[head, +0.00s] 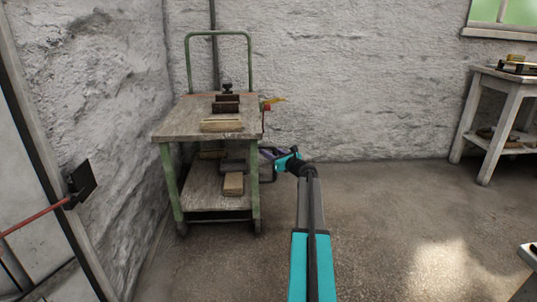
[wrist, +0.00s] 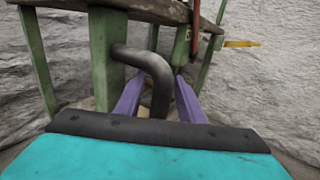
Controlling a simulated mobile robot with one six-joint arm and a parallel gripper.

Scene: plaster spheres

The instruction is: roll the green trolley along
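The green trolley (head: 166,181) stands against the back wall at left. It has a green tube frame, a wooden top (head: 180,127), a lower wooden shelf and an upright green hoop. A dark grey bent bar (head: 268,178) sticks out at its right side. My gripper (head: 266,153) is beside that side. In the wrist view its purple fingers (wrist: 158,90) stand apart, one on each side of the bent bar (wrist: 158,68). A gap shows between the left finger and the bar. Whether the right finger touches the bar is unclear.
Wooden blocks and tools (head: 222,125) lie on the trolley top, and more blocks (head: 233,184) on its shelf. A yellow-handled tool hangs at the right edge (wrist: 241,43). A wooden table (head: 493,80) stands at right. The floor (head: 390,210) between is clear.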

